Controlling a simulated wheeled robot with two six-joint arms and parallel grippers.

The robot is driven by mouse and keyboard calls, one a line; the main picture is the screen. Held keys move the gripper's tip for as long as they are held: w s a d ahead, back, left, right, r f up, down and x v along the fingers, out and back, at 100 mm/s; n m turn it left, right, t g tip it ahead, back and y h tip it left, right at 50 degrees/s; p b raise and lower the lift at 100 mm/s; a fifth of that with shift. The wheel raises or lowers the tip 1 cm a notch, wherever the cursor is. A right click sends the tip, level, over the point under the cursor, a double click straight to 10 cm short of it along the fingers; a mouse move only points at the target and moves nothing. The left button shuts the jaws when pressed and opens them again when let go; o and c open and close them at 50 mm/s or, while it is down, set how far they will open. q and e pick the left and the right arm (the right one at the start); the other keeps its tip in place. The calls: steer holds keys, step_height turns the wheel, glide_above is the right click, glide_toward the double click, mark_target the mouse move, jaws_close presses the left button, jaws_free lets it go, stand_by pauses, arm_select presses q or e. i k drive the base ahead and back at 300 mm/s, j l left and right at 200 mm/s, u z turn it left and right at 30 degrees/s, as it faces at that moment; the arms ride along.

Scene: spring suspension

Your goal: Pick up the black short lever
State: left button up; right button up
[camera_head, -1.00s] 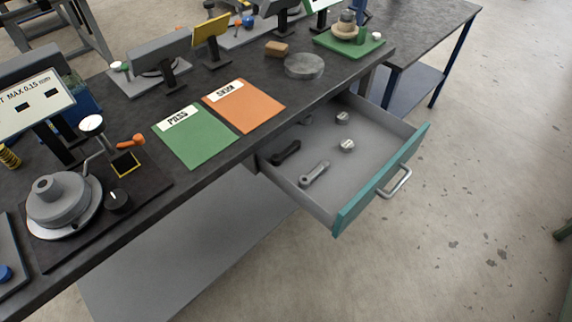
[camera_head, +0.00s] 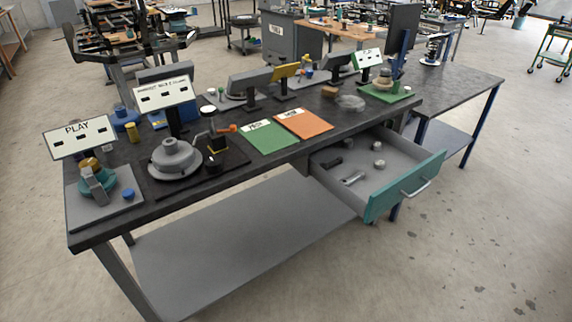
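The black short lever (camera_head: 331,162) lies in the open drawer (camera_head: 392,178), near its back left side, close to the table edge. A grey lever (camera_head: 353,178) lies in front of it in the same drawer. Two small silvery round parts (camera_head: 378,155) lie further right and back in the drawer. The drawer has a teal front with a light handle and is pulled out from under the dark workbench. Neither of my grippers shows in this view, and nothing is seen touching the black lever.
The dark workbench (camera_head: 130,216) carries a green PASS mat (camera_head: 268,138), an orange mat (camera_head: 304,124), a grey round fixture (camera_head: 177,158) and a teal fixture (camera_head: 97,184). A second table (camera_head: 455,88) stands at the right. The floor in front of the drawer is clear.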

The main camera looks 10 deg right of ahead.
mark_target(338, 160)
steer(key=u, duration=1.85)
steer(key=k+l+u, duration=0.2)
steer(key=l, duration=0.15)
steer(key=l+u, duration=0.25)
steer(key=l, duration=0.15)
steer(key=k+l+u, duration=0.4)
steer(key=l, duration=0.2)
steer(key=k+l, duration=0.2)
steer(key=l, duration=0.2)
steer(key=k+l, duration=0.45)
steer(key=l, duration=0.3)
steer(key=k+l, duration=0.2)
steer(key=l, duration=0.15)
steer(key=k+l, duration=0.25)
steer(key=l, duration=0.15)
